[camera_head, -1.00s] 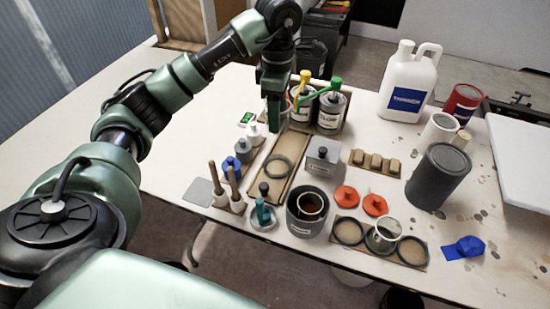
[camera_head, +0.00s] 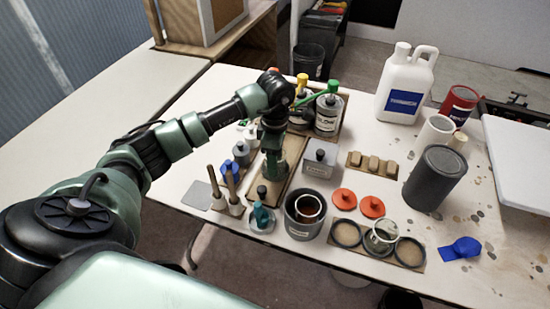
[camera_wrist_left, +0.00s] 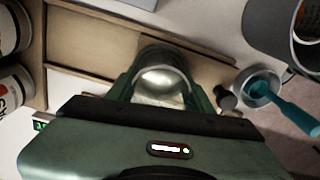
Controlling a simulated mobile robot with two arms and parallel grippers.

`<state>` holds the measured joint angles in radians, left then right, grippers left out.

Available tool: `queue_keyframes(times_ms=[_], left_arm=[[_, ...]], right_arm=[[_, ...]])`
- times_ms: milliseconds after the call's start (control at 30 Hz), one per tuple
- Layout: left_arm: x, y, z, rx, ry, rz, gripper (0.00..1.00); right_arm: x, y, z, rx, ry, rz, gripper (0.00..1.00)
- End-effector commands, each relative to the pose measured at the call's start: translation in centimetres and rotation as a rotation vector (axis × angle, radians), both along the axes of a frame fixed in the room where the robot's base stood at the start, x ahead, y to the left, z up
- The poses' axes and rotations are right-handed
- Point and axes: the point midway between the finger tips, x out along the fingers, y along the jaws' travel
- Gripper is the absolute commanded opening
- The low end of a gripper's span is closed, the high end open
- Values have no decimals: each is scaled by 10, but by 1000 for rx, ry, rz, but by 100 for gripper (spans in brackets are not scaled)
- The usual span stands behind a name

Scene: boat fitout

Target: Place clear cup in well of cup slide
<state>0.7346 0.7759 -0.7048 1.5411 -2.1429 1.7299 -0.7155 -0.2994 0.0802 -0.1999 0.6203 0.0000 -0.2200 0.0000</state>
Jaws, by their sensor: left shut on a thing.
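My left gripper (camera_head: 272,172) points down over the cup slide (camera_head: 291,176), a long wooden board with a raised rim and a black knob at its near end. In the left wrist view the gripper (camera_wrist_left: 163,92) is shut on the clear cup (camera_wrist_left: 163,82), seen from above between the fingers. The cup slide (camera_wrist_left: 95,45) lies beneath it, with a dark ring partly showing around the cup's far side. The fingers hide most of the well, so I cannot tell whether the cup is seated or just above it. My right gripper is not in view.
Right of the slide stand a grey box (camera_head: 320,158) and a grey pot (camera_head: 304,213). Sticks in white holders (camera_head: 233,190) and a teal-handled tool (camera_head: 261,215) stand nearby. Cans with yellow and green nozzles (camera_head: 329,112) stand behind. Another clear cup (camera_head: 381,236) stands in a ringed holder.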

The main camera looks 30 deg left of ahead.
Motion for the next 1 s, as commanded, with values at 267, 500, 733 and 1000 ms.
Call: queue_keyframes(times_ms=[267, 500, 733, 1000], left_arm=[[0, 0, -4, 1, -1, 0, 13], [0, 0, -2, 1, 0, 0, 73], [0, 0, 1, 0, 0, 0, 73], [2, 1, 44, 1, -6, 0, 73]], right_arm=[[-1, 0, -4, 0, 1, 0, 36], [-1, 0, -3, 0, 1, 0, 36], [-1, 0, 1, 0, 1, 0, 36], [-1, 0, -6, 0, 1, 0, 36]])
